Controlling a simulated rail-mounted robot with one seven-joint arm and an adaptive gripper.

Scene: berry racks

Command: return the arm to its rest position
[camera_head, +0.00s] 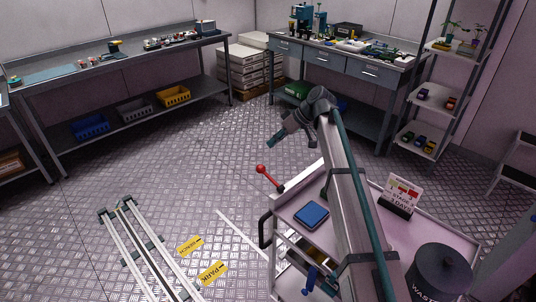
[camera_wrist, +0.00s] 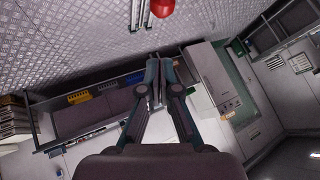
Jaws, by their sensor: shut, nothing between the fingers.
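My gripper (camera_wrist: 158,88) shows in the wrist view with its two fingers closed together and nothing between them. In the head view my arm reaches up and away over the cart, and my gripper (camera_head: 273,141) hangs at its far end, pointing down and left above the open floor. It is apart from the benches and the cart. The wrist view looks tilted, with the floor at the top and the bench low in the picture.
A cart (camera_head: 430,226) stands under my arm with a blue pad (camera_head: 312,215), a sign (camera_head: 401,194) and a waste bin (camera_head: 438,274). A red-knobbed lever (camera_head: 262,169) rises at its left. Floor rails (camera_head: 146,250) lie left. Workbenches (camera_head: 130,58) and a shelf rack (camera_head: 432,97) line the room. The middle floor is clear.

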